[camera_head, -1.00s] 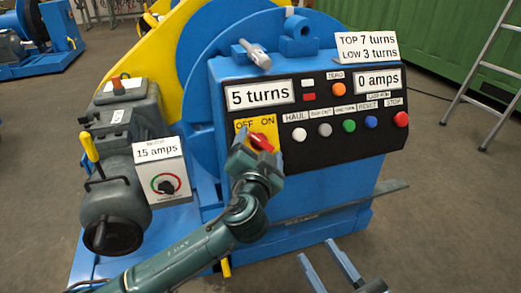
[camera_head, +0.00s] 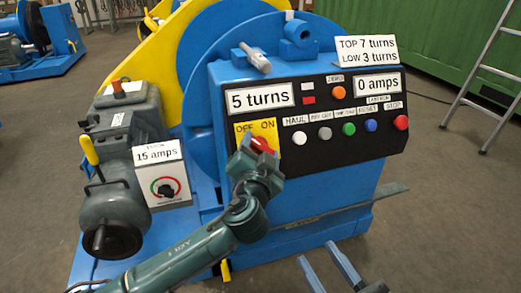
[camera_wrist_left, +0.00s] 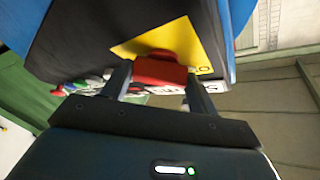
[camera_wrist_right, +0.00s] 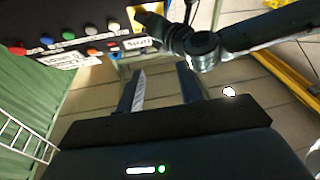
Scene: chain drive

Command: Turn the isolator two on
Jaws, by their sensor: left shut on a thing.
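The isolator is a red knob (camera_head: 263,146) on a yellow plate (camera_head: 243,128) marked OFF on the left and ON on the right, at the left end of the black panel. My left gripper (camera_head: 261,151) is shut on the red knob and partly hides it. In the left wrist view the red knob (camera_wrist_left: 160,70) sits between the two fingers, with the yellow plate (camera_wrist_left: 192,40) behind. Which mark the knob points to is hard to tell. No number two is readable on it. My right gripper (camera_head: 328,266) is open and empty, low in front of the machine.
Right of the isolator are several round buttons, including a white one (camera_head: 299,135) and a red one (camera_head: 401,122). A "15 amps" dial box (camera_head: 160,180) stands left of my left arm. A grey bar (camera_head: 390,194) juts out at right. The floor in front is clear.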

